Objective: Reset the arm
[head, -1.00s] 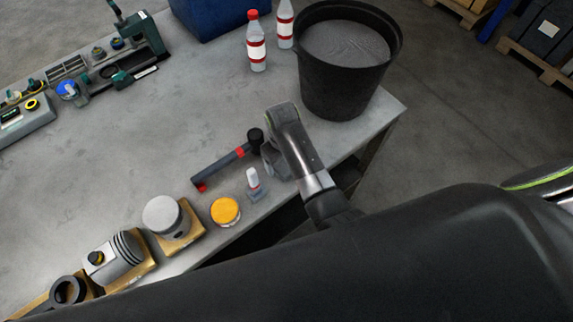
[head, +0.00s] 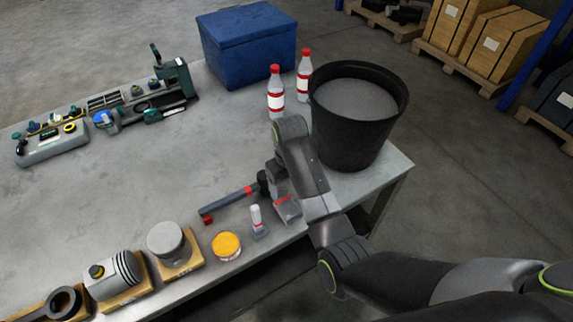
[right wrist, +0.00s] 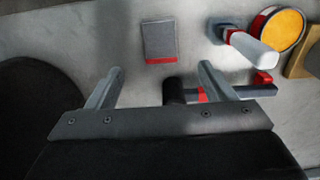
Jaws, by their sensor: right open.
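My right arm reaches in from the lower right in the head view. Its gripper (head: 277,188) is over the front edge area of the workbench, beside the black bucket. In the right wrist view my right gripper (right wrist: 162,72) is open, with nothing held between its fingers. A grey hammer-like tool with red bands (head: 228,203) lies by the gripper; its dark head (right wrist: 174,90) shows between the fingers. A small grey block with a red edge (head: 288,209) lies on the bench; it is ahead of the fingertips in the right wrist view (right wrist: 160,42). My left gripper is not in view.
The black bucket (head: 350,140) stands close right of the arm, with two bottles (head: 276,95) and a blue box (head: 247,45) behind. A white-capped bottle (head: 256,221), orange-lidded tin (head: 226,245) and pistons (head: 166,240) line the front edge. The bench middle (head: 130,170) is clear.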

